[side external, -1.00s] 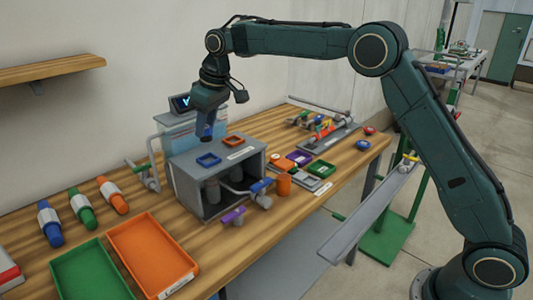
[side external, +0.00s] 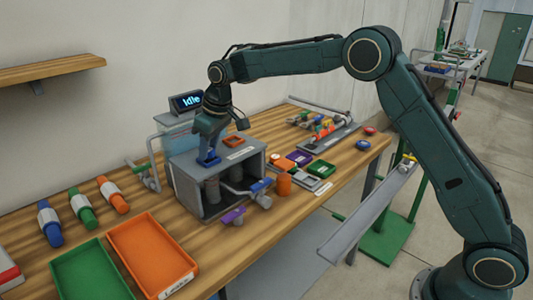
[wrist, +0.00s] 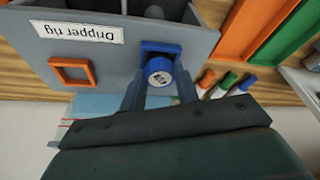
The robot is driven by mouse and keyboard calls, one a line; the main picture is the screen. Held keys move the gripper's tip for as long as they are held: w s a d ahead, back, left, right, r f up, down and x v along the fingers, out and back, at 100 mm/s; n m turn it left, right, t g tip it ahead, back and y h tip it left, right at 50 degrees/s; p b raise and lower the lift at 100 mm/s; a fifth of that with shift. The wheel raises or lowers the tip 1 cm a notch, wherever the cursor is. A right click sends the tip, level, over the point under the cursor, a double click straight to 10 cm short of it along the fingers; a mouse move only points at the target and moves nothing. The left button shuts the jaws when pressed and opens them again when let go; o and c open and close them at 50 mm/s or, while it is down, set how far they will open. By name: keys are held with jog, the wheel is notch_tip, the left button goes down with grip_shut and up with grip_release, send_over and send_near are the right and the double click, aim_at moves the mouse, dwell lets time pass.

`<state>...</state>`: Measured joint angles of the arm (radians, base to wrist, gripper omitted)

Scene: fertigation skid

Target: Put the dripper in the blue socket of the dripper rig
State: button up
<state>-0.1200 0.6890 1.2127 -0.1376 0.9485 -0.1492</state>
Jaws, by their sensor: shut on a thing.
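The dripper rig (side external: 249,163) is a grey box on the bench, with a blue square socket (wrist: 149,46) and an orange square socket (wrist: 73,73) on its top. My gripper (side external: 208,152) points down at the blue socket, which also shows in the side view (side external: 207,162). In the wrist view my gripper (wrist: 160,80) is shut on the dripper (wrist: 160,70), a small blue cylinder with a pale, marked end. The dripper is at the blue socket, overlapping its frame. I cannot tell how deep it sits; its lower end is hidden.
A display (side external: 187,102) reading "Idle" stands behind the rig. Green (side external: 92,277) and orange (side external: 153,254) trays lie at the front left. Colored blocks (side external: 299,158), a purple fitting (side external: 232,216) and an orange cylinder (side external: 284,184) are to the rig's right and front.

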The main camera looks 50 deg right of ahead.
jog(key=shift+f, duration=0.1)
jog(key=o, duration=0.9)
jog(key=v, duration=1.2)
